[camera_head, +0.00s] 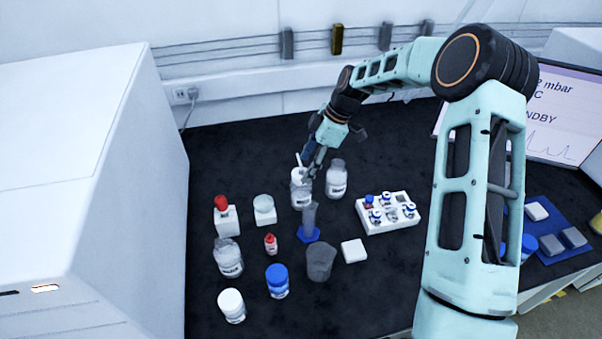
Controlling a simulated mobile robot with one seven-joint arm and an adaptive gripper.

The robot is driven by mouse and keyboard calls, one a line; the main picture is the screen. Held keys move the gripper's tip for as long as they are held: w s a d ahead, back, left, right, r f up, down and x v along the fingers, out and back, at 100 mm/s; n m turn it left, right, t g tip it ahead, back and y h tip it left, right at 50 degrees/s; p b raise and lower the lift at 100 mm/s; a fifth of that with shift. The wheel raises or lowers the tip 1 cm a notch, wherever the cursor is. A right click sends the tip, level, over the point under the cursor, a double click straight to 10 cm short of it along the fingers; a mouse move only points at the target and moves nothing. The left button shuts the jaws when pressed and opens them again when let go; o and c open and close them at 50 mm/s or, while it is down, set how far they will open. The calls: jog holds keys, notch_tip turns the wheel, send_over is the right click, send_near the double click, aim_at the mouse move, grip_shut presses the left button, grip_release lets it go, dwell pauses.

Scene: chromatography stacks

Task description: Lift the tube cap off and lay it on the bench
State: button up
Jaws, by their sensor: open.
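A red cap (221,202) sits on top of a small white holder (227,220) at the left of the bench; it looks like the tube cap, and the tube under it is mostly hidden. My gripper (309,172) points down over the back middle of the bench, to the right of and behind the red cap, well apart from it. It is open, and I see nothing held in it.
A blue-based cylinder (309,234) stands below my gripper in the picture, and another bottle (336,180) to its right. Dark bench left of the red cap is clear.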

jog(key=shift+x, duration=1.5)
jog(key=shift+w+d, duration=0.1)
jog(key=shift+w, duration=0.05)
jog(key=shift+c, duration=0.3)
jog(key=c, duration=1.2)
